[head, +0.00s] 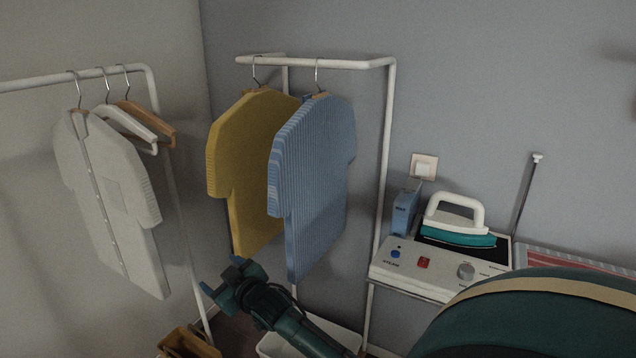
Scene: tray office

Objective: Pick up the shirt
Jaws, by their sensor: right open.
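A white buttoned shirt (112,205) hangs from a hanger on the left rack. A yellow shirt (240,170) and a blue striped shirt (318,185) hang side by side on the middle rack, the blue one partly covering the yellow. My right gripper (222,280) is open, with blue fingertips, below the yellow shirt in the picture and to the right of the white shirt's lower edge. It holds nothing that I can see. My left gripper is not in view.
Two empty hangers (128,122) hang beside the white shirt. The white middle rack (388,150) has a post right of the blue shirt. A teal iron (456,228) stands on a control unit (425,277) at right. A white bin (335,335) and a brown container (188,343) are below.

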